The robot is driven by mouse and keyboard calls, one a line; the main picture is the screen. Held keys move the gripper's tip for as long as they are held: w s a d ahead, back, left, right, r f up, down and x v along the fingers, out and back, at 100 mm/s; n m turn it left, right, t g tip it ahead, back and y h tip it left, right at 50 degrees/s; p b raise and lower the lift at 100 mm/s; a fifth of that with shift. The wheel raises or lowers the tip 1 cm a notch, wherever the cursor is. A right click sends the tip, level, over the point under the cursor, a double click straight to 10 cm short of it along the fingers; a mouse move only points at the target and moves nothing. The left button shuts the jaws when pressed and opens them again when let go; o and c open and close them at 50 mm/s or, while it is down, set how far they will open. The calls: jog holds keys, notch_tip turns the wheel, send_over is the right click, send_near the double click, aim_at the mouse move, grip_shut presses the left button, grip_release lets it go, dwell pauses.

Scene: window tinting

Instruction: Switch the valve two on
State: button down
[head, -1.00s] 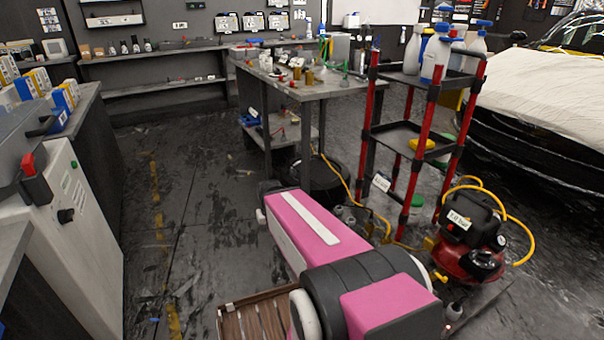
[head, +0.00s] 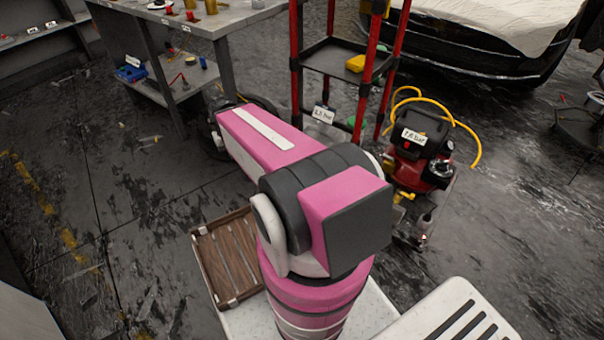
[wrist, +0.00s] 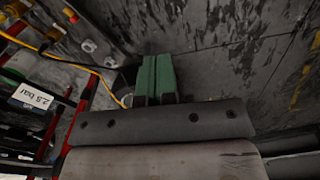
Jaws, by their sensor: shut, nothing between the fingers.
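I cannot make out valve two for certain in either view. In the wrist view, small red-and-yellow fittings (wrist: 70,15) show at the upper left on a yellow hose (wrist: 62,60), and I cannot tell which valve they belong to. My gripper (wrist: 157,58) has green fingers, pressed together and empty, pointing toward the dark floor. Grey rounded parts (wrist: 90,46) lie just left of the fingertips, apart from them. In the head view my arm hides the gripper and whatever is in front of it.
A red-and-black compressor (head: 425,150) with a bar label and yellow hose stands right of my arm. A red-post shelf rack (head: 335,60) stands behind it, with a "2.5 bar" label (wrist: 35,97) near it in the wrist view. A workbench (head: 215,20) is at the back.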

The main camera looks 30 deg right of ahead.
jog(key=w+d+f+m+g+h, duration=0.15)
jog(key=w+d+f+m, duration=0.25)
jog(key=w+d+f, duration=0.4)
jog(key=w+d+f+m+h, duration=0.2)
jog(key=w+d+f+m, duration=0.3)
jog(key=f, duration=0.5)
jog(key=w+d+f+m+g+h, duration=0.1)
jog(key=w+d+f+m, duration=0.1)
jog(key=d+f, duration=0.6)
jog(key=w+d+f+m+g+h, duration=0.1)
jog(key=w+d+f+m+h, duration=0.1)
jog(key=d+f, duration=0.5)
notch_tip(320, 180, down, 2)
jog(key=shift+d+f+m, duration=0.25)
jog(key=shift+d+m, duration=0.1)
jog(key=shift+m, duration=0.55)
jog(key=x, duration=1)
jog(key=shift+f, duration=0.2)
jog(key=shift+s+d+r, duration=0.1)
jog(key=shift+s+d, duration=0.1)
jog(key=shift+s, duration=0.4)
jog(key=shift+s+d+r, duration=0.15)
jog(key=shift+s+d, duration=0.05)
jog(key=shift+s, duration=0.45)
jog(key=shift+s+d, duration=0.3)
jog(key=shift+s, duration=0.25)
